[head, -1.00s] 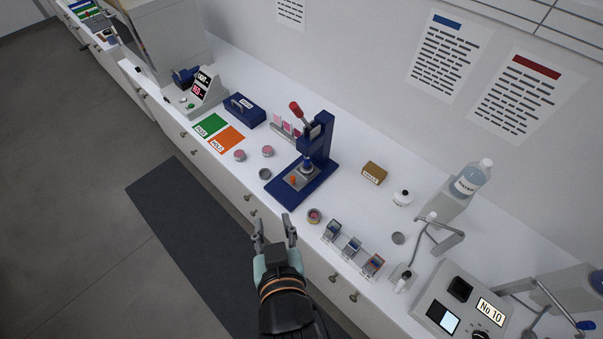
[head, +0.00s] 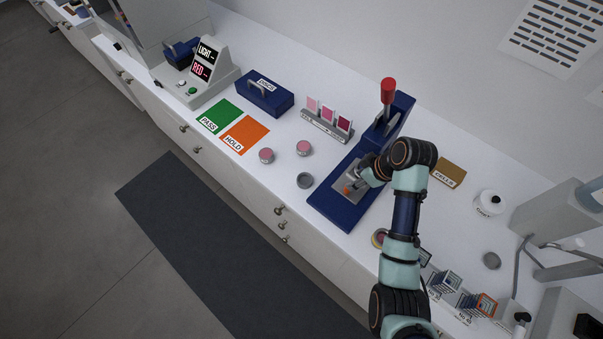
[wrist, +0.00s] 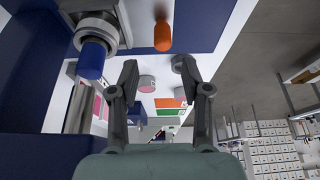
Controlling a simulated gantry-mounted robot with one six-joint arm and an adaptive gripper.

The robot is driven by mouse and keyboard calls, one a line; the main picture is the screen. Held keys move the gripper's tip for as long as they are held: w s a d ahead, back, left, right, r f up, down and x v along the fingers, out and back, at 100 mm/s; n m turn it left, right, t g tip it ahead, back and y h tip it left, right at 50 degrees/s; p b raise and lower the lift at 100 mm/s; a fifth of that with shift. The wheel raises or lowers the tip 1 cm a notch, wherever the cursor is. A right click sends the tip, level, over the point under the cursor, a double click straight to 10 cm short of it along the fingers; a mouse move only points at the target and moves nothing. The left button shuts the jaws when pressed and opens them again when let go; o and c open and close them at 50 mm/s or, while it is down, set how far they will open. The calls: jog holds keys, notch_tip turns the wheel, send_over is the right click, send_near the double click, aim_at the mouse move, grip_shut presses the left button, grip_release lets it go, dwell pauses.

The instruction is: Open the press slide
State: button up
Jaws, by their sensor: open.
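The blue press (head: 335,208) stands on the counter, its red-tipped lever (head: 388,90) raised. Its grey slide (head: 341,183) lies on the base with an orange knob (head: 347,190) at the front. In the wrist view the orange knob (wrist: 162,34) is above the gap between my fingertips, apart from both. My gripper (wrist: 157,70) is open and empty, low over the press base. In the head view my arm hides most of the gripper and part of the slide. The blue ram (wrist: 92,58) is left of my fingers in the wrist view.
Pink jars (head: 304,148) and a grey cup (head: 305,180) stand left of the press. Swatch cards (head: 327,122) stand behind them. Green (head: 221,116) and orange (head: 245,134) mats lie further left. A brown box (head: 449,172) and white bottle (head: 488,203) are to the right.

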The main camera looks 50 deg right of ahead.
jog(key=x, duration=0.4)
jog(key=s+b+x, duration=0.1)
jog(key=x, duration=0.1)
jog(key=shift+a+f, duration=0.25)
jog(key=shift+f, duration=0.15)
jog(key=shift+w+f, duration=0.25)
jog(key=shift+f, duration=0.2)
grip_shut()
